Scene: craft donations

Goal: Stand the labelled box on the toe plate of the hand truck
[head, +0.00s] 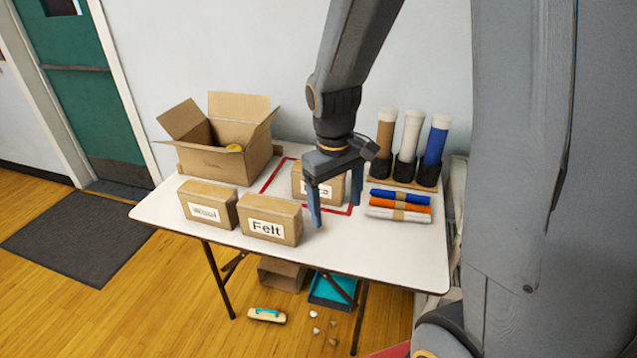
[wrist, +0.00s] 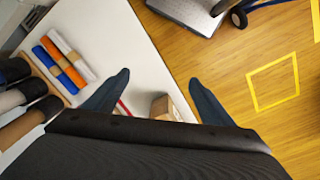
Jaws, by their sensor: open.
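Three closed, labelled cardboard boxes are on the white table: one reading "Felt" (head: 271,219), one that seems to read "Wool" (head: 207,204), and one farther back (head: 306,178) whose label is partly hidden by my gripper. My gripper (head: 336,214) points down, open and empty, in front of the back box. In the wrist view a box (wrist: 162,106) shows low between the open fingers (wrist: 160,78); I cannot tell which one. A grey plate (wrist: 185,12) with a black wheel (wrist: 239,18) and blue tube, apparently the hand truck, is at the top, cut off.
The table (head: 385,252) also holds an open carton (head: 215,165), coloured rolls (head: 400,201) and upright tubes in a rack (head: 411,140). A red outline (head: 270,177) marks the tabletop. Yellow tape (wrist: 273,82) marks open wooden floor. A teal bin (head: 330,290) is under the table.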

